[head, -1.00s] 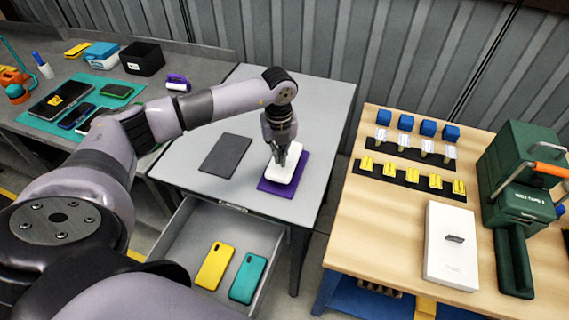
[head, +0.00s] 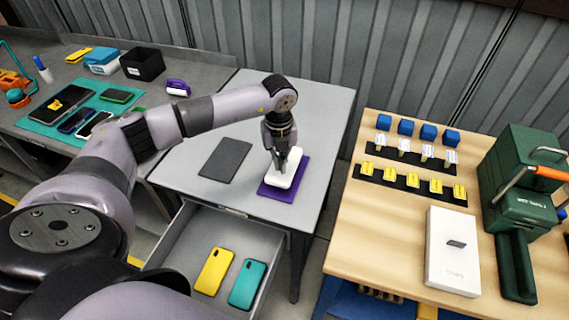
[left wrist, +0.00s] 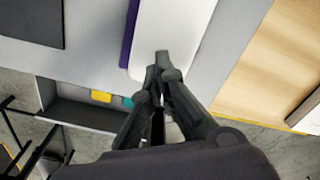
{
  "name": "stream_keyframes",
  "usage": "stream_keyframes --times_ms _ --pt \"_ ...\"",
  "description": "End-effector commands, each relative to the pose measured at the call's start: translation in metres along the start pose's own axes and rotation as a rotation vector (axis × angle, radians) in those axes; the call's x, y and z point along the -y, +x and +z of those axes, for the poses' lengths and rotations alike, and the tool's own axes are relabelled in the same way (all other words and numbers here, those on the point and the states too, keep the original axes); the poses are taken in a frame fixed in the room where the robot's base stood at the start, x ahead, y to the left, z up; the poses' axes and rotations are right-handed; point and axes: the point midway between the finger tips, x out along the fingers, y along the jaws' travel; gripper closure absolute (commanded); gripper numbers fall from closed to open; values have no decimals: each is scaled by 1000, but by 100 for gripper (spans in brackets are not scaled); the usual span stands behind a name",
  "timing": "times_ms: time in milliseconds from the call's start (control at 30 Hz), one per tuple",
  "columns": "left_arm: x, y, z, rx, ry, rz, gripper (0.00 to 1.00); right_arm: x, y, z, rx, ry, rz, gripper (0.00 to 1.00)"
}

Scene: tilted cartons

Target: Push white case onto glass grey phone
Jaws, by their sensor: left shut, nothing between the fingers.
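The white case (head: 288,170) lies over the purple mat (head: 272,190) on the grey table. It also shows in the left wrist view (left wrist: 172,28), with a purple strip of the mat (left wrist: 129,35) along its left side. My left gripper (head: 280,170) is shut and empty, its fingertips at the case's near left edge; in the left wrist view the fingertips (left wrist: 157,68) overlap the case's near end. I cannot tell whether they touch it. No glass grey phone can be made out under the case. My right gripper is not in view.
A dark grey pad (head: 225,160) lies left of the mat. The open drawer below holds a yellow case (head: 214,271) and a teal case (head: 248,284). A wooden table (head: 395,235) with a white box (head: 453,250) stands right. Several phones lie on a teal mat (head: 40,122) at left.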

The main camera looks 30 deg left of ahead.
Motion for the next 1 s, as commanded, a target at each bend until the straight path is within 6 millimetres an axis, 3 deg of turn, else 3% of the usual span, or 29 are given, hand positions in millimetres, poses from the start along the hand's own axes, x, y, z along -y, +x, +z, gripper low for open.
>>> stream_keyframes --times_ms 1000 --pt "0 10 0 0 0 0 100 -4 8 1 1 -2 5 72"
